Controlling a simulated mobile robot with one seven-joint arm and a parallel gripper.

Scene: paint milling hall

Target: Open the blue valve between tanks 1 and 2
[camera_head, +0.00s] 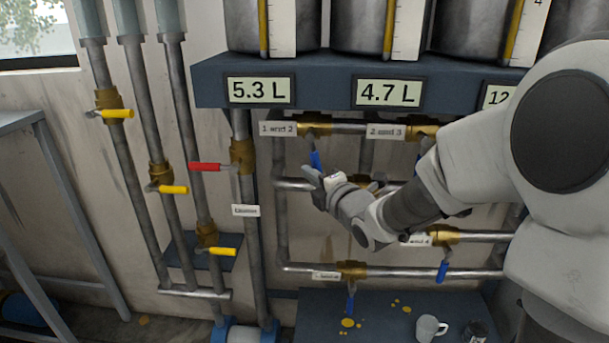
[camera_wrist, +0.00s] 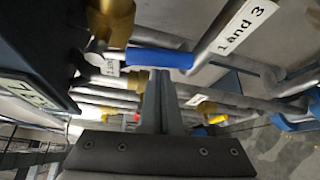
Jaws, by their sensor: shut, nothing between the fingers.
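The valve labelled "1 and 2" has a brass body (camera_head: 313,124) on the top horizontal pipe, under the 5.3 L and 4.7 L displays. Its blue handle (camera_head: 316,160) hangs down, tilted slightly, across the line of that pipe. The handle also shows in the wrist view (camera_wrist: 160,59). My gripper (camera_head: 313,178) is just below and beside the handle, its fingers shut together with nothing between them. In the wrist view the fingertips (camera_wrist: 158,76) reach the handle's edge; whether they touch it, I cannot tell. My arm hides part of the pipework to the right.
Valve "2 and 3" (camera_head: 421,132) sits right on the same pipe. Lower blue handles (camera_head: 442,271) and (camera_head: 350,304) hang below. Left are a red-handled valve (camera_head: 206,167) and several yellow-handled ones. The display ledge (camera_head: 330,67) overhangs above. A mug (camera_head: 430,328) stands on the lower shelf.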

